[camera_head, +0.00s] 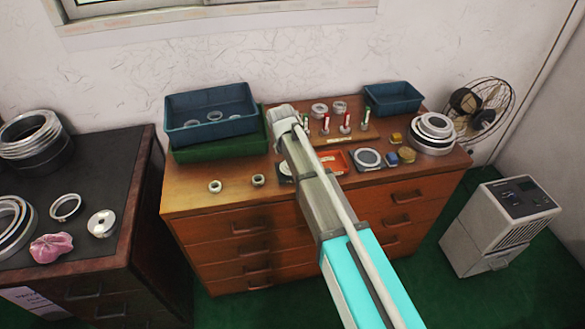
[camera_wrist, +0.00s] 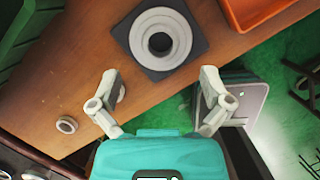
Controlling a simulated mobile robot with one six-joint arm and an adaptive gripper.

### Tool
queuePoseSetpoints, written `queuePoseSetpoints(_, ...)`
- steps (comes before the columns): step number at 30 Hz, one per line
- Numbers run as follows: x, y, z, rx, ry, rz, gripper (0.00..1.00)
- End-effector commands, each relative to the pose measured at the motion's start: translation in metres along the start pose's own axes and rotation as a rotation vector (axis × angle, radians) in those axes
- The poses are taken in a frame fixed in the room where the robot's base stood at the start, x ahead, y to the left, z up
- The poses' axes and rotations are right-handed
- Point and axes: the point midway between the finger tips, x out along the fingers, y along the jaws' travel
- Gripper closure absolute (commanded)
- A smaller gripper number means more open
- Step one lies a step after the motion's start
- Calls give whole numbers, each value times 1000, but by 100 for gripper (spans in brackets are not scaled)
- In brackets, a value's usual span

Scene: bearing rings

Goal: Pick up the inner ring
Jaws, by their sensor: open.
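In the wrist view, a round pale ring piece (camera_wrist: 138,40) with a darker inner part and a centre hole (camera_wrist: 160,42) sits on a dark square plate (camera_wrist: 199,48). My gripper (camera_wrist: 162,92) is open and empty, its two fingers apart and short of the plate in the picture. A small ring (camera_wrist: 67,125) lies on the wood at the left; in the head view it seems to be the small ring (camera_head: 258,180) near the drawer unit's front. Another small ring (camera_head: 215,186) lies left of it. I cannot tell which ring is the inner ring.
An orange tray (camera_wrist: 235,18) is right of the plate. Blue (camera_head: 180,133) and green (camera_head: 185,154) crates stand at the back left of the drawer unit (camera_head: 185,207). Pegs (camera_head: 346,122), a second plated ring (camera_head: 367,157) and stacked rings (camera_head: 432,140) stand right of my arm.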

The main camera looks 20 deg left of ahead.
Motion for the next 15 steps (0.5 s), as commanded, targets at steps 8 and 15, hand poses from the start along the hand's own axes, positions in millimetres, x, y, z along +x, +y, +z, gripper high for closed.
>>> queuePoseSetpoints(8,0,0,0,0,0,0,2)
queuePoseSetpoints(15,9,0,-1,0,0,0,2)
